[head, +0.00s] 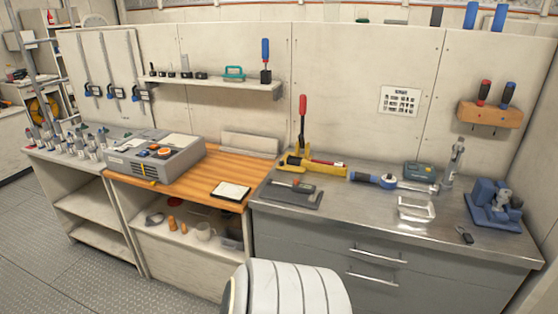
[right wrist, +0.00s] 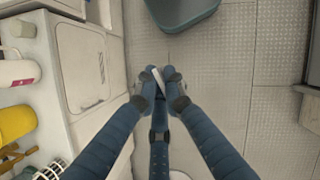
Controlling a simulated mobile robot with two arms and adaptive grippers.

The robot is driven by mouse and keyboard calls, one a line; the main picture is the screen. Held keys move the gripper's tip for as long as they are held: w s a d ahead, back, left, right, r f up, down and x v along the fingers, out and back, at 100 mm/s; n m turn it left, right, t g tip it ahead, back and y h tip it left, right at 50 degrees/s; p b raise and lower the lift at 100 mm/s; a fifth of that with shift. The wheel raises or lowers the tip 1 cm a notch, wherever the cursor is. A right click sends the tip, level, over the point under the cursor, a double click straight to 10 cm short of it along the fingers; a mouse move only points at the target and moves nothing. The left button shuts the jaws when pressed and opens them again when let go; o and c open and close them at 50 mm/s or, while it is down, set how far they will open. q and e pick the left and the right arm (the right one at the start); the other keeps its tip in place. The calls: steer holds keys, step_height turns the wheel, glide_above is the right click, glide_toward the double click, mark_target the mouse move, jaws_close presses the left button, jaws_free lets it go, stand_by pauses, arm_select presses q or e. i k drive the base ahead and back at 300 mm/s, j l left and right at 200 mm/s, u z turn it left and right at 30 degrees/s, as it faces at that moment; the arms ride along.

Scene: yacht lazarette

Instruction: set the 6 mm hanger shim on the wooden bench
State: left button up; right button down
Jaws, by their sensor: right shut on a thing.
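The wooden bench (head: 213,175) is an orange-brown plank top left of the steel counter in the head view. My right gripper (right wrist: 158,82) shows only in the right wrist view. Its blue fingers are shut on a small, thin, pale piece, which I take to be the hanger shim (right wrist: 157,76). Its markings are too small to read. The gripper is over the grey floor, away from the wooden top. My left gripper is in neither view.
On the wooden top stand a grey device (head: 155,157) at the left and a dark-framed pad (head: 231,190) at the front right. Bare wood lies between them. The steel counter (head: 345,205) holds several tools. A white cabinet (right wrist: 80,70) stands left in the wrist view.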

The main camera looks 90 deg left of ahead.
mark_target(206, 183)
steer(key=k+j+u, duration=0.4)
steer(key=j+u, duration=0.2)
steer(key=k+j+u, duration=0.15)
steer(key=j+u, duration=0.15)
steer(key=k+j+u, duration=0.1)
steer(key=j+u, duration=0.55)
steer(key=j, duration=0.15)
steer(key=j+u, duration=0.3)
steer(key=j, duration=1.05)
steer(key=j+u, duration=0.15)
steer(key=j, duration=0.8)
steer(key=i+j, duration=0.15)
steer(key=j, duration=0.75)
